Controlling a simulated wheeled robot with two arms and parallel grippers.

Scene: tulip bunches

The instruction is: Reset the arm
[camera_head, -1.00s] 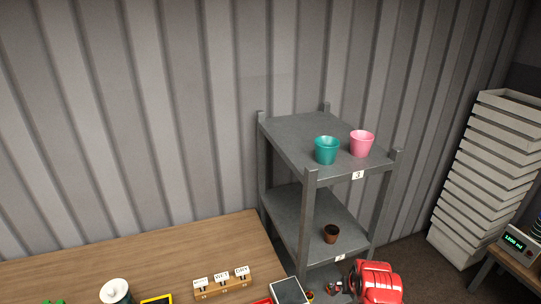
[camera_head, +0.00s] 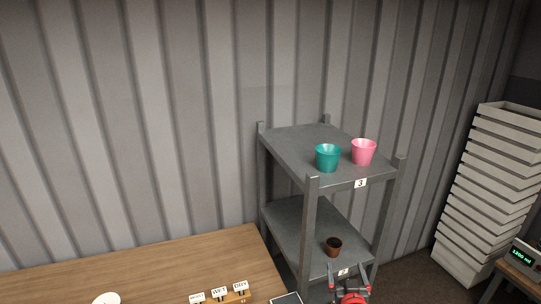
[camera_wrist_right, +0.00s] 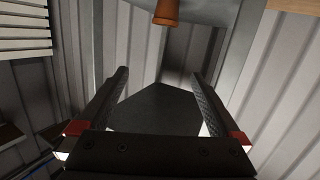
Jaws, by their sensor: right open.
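My right gripper (camera_head: 348,272) is at the bottom of the head view, in front of the shelf's lower level. Its jaws are open. In the right wrist view (camera_wrist_right: 158,76) the two dark fingers stand apart with nothing between them. A small brown pot (camera_head: 333,247) stands on the lower shelf, just behind and above the fingers in the head view. An orange-brown pot (camera_wrist_right: 166,12) shows at the top of the wrist view, beyond the fingertips and apart from them. My left gripper is out of view.
The grey shelf unit (camera_head: 312,230) carries a teal pot (camera_head: 327,158) and a pink pot (camera_head: 363,151) on top. A wooden table (camera_head: 150,268) with a block of label cards (camera_head: 238,297) is at lower left. Stacked white trays (camera_head: 487,185) stand at right.

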